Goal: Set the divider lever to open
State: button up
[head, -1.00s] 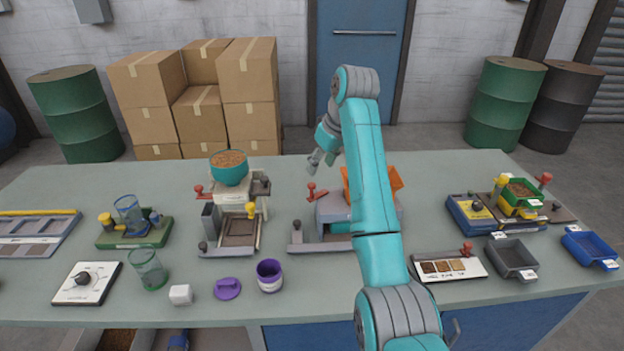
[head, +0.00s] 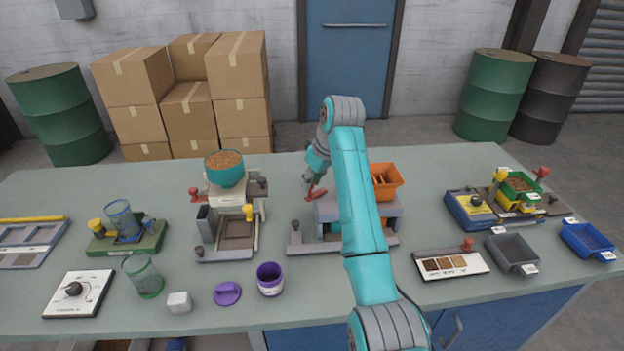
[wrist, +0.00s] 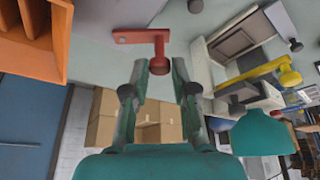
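A red lever (head: 315,193) with a round knob sits at the left side of the grey stand (head: 325,213) that carries an orange divided hopper (head: 387,184). I see no label naming it as the divider lever. My gripper (head: 307,182) is just above and behind this lever. In the wrist view the lever (wrist: 145,38) shows its flat arm and its knob. The fingertips of my gripper (wrist: 159,72) are apart, one on each side of the knob, with gaps visible. My arm hides part of the stand. The orange hopper also shows in the wrist view (wrist: 35,45).
Left of the stand is a cream filler (head: 230,205) with a teal bowl of grain (head: 225,175), a red lever and a yellow knob. A purple cup (head: 270,280) stands in front. A sample tray with another red knob (head: 450,264) lies to the right.

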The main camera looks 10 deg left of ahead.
grip_shut()
jog(key=shift+w+a+m, duration=0.15)
jog(key=shift+a+m, duration=0.05)
jog(key=shift+m, duration=0.5)
jog(key=o, duration=0.7)
grip_release()
jog(key=shift+v, duration=3.7)
jog(key=shift+a, duration=0.2)
